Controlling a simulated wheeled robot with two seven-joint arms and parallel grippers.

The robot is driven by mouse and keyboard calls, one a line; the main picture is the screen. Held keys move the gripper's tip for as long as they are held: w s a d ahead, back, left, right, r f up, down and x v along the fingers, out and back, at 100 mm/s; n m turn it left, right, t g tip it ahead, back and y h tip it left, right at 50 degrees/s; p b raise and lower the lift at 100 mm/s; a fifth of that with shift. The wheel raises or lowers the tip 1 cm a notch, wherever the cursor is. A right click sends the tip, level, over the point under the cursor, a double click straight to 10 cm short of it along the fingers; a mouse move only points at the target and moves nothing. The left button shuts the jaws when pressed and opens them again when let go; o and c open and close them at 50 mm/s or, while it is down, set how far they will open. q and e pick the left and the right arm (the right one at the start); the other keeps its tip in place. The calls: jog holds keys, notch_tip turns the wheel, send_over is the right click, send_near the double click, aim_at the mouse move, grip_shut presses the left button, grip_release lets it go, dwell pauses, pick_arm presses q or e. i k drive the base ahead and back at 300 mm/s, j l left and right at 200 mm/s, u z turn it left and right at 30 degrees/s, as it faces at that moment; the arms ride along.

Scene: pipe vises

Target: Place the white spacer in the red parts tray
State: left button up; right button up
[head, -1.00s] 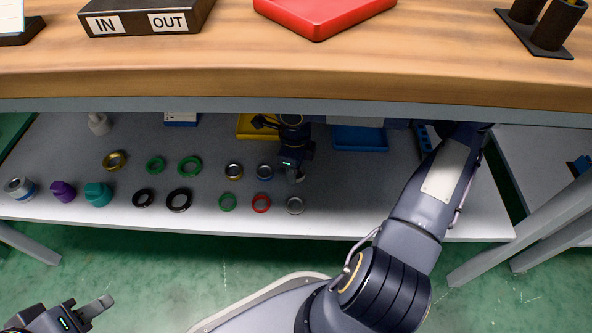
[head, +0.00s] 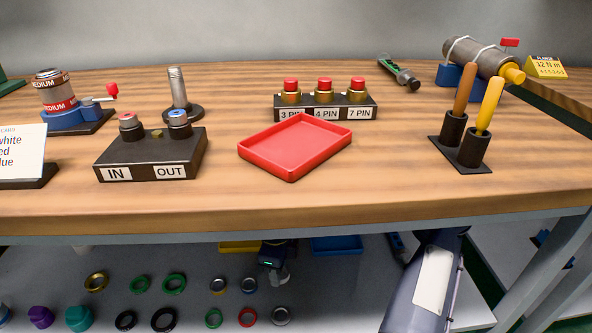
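The red parts tray (head: 295,148) lies empty on the wooden bench top, near its middle. My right arm reaches below the bench top to the lower shelf, and its gripper (head: 276,281) is low over the shelf among the loose rings. A pale grey-white ring (head: 281,316) lies just in front of this gripper, apart from it. I cannot tell whether that ring is the white spacer. The fingers are small and dark here, so their opening and anything between them cannot be made out. My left gripper is out of view.
The bench edge (head: 300,215) overhangs the shelf. Several coloured rings, a purple cap (head: 41,316) and a teal cap (head: 78,318) lie on the shelf. An IN/OUT box (head: 150,155) and a pin block (head: 325,106) stand near the tray. The bench in front of the tray is clear.

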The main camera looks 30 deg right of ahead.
aim_at(276, 158)
jog(key=k+j+z, duration=0.1)
jog(key=k+l+u, duration=0.1)
jog(key=k+l, duration=0.25)
jog(key=k, duration=0.2)
jog(key=k+l+u, duration=0.15)
jog(key=k+l, duration=0.2)
jog(key=k, duration=0.2)
